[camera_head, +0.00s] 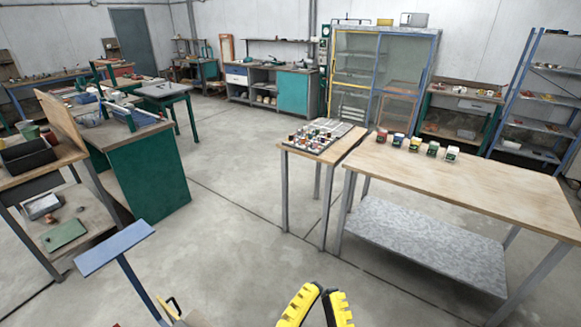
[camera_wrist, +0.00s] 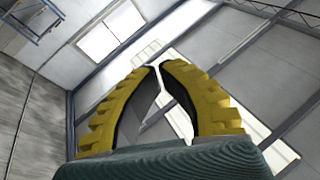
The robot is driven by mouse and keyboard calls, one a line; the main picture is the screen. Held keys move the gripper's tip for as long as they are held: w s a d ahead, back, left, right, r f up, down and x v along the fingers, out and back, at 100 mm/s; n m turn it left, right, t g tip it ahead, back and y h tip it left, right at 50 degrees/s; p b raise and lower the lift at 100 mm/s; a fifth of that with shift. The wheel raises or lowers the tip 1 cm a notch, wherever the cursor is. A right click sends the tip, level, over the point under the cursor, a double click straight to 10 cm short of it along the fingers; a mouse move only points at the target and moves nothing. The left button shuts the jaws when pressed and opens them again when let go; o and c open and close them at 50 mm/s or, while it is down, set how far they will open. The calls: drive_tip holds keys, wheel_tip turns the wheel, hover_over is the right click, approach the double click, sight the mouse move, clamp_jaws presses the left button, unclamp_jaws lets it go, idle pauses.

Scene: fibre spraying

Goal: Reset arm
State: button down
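My gripper (camera_head: 321,289) shows at the bottom middle of the head view, with its two yellow ridged fingers pointing up. In the wrist view my gripper (camera_wrist: 156,65) has its fingertips brought together, with a narrow gap between the fingers lower down. Nothing is held in it. The wrist view looks toward the ceiling and upper walls, with no work object near the fingers. The rest of my arm is mostly out of view.
A wooden table (camera_head: 500,192) stands at right with several small jars (camera_head: 415,144). A smaller table (camera_head: 330,155) beside it bears a tray of small items. A green workbench (camera_head: 150,180) and a blue-topped stand (camera_head: 115,247) are at left. The middle floor (camera_head: 240,170) is clear.

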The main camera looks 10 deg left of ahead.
drive_tip(key=s+d+r+m+t+h, duration=0.15)
drive_tip(key=d+r+h, duration=0.25)
drive_tip(key=d+r, duration=0.7)
wheel_tip(320, 180, up, 18)
drive_tip(key=w+a+n+y+p, duration=0.1)
drive_tip(key=a+n+y+p, duration=0.1)
drive_tip(key=p, duration=1.9)
drive_tip(key=shift+w+r+n+y, duration=0.2)
drive_tip(key=shift+w+n+y, duration=0.15)
drive_tip(key=shift+n+y, duration=0.4)
